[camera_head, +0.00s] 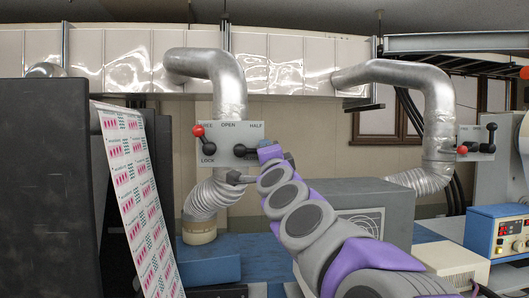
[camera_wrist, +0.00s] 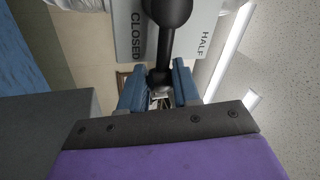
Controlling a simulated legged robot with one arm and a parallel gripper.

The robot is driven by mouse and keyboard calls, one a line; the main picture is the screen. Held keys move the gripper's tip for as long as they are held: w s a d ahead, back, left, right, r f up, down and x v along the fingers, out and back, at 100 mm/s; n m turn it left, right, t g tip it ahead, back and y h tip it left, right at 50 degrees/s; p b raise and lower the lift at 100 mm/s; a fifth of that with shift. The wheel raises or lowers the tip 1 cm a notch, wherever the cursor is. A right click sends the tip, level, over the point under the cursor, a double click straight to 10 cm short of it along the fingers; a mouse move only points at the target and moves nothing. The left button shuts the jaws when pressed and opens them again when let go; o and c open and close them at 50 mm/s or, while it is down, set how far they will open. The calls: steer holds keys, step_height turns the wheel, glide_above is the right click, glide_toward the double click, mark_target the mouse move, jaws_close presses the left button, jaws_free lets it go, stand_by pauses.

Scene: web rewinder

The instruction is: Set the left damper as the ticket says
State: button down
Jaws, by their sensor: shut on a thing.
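The left damper's grey plate (camera_head: 228,137) sits on the left silver duct, marked FREE, OPEN, HALF and LOCK; CLOSED shows in the wrist view. Its small red-knobbed lever (camera_head: 198,131) points up-left, by FREE. Its black handle (camera_head: 240,150) points right, below HALF; the wrist view shows it (camera_wrist: 167,40) running between CLOSED and HALF. My gripper (camera_head: 272,154) is at the handle's outer end. Its blue fingers (camera_wrist: 159,88) are shut on that end, one on each side. My gripper and arm hide part of the plate's right side. I see no ticket.
The right damper's plate (camera_head: 474,138), with its own black handle and red knob, is on the right duct. A dark panel (camera_head: 50,185) and a printed web (camera_head: 135,190) stand at the left. A grey box (camera_head: 365,205) stands behind my arm.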

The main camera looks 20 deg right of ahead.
steer(key=shift+f, duration=0.35)
steer(key=c, duration=1.2)
jaws_free()
steer(key=shift+o, duration=1.3)
steer(key=shift+s+d+r, duration=0.1)
steer(key=shift+s+r, duration=0.1)
steer(key=shift+s, duration=0.2)
steer(key=shift+o, duration=0.7)
steer(key=shift+w+d+f, duration=0.1)
steer(key=shift+w, duration=0.25)
steer(key=b+v, duration=0.3)
steer(key=v, duration=1.4)
steer(key=shift+s, duration=0.15)
steer(key=shift+f, duration=0.1)
